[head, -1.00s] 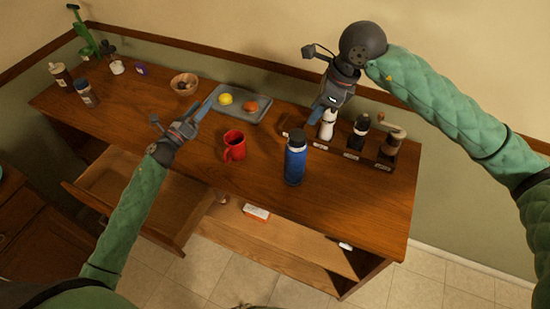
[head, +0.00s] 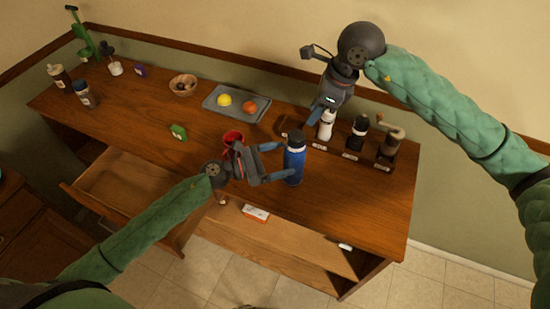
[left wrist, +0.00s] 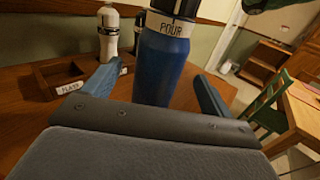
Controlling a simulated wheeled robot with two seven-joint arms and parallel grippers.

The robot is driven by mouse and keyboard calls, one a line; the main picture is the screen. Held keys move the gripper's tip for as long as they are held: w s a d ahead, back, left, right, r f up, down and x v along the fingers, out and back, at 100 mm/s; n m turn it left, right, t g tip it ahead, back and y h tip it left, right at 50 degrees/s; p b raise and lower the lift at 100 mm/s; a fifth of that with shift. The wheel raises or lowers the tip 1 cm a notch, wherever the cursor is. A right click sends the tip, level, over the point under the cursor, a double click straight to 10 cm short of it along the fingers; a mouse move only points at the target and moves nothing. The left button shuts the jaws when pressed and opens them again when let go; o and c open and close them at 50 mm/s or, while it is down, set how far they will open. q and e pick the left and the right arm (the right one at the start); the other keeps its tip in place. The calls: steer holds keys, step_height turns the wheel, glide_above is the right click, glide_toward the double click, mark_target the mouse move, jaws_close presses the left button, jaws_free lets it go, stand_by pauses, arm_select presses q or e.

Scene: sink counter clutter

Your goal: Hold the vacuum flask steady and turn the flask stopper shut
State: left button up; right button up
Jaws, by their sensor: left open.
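The vacuum flask (head: 295,162) is blue and stands upright on the wooden counter. Its dark stopper (head: 297,138) sits on top, above a white band that reads "POUR" in the left wrist view. My left gripper (head: 282,163) is open, low at the flask's left side. In the left wrist view the flask (left wrist: 162,65) stands between the two blue fingers; contact is not clear. The stopper (left wrist: 175,7) is cut off by the top edge there. My right gripper (head: 318,112) hangs above the back of the counter, near a white bottle; its jaw opening is unclear.
A red mug (head: 232,138) is partly hidden behind my left gripper. A grey tray (head: 212,102) lies behind. The counter's front right is clear.

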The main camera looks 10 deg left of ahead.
mark_target(300, 154)
arm_select(q)
steer(key=shift+x, duration=3.3)
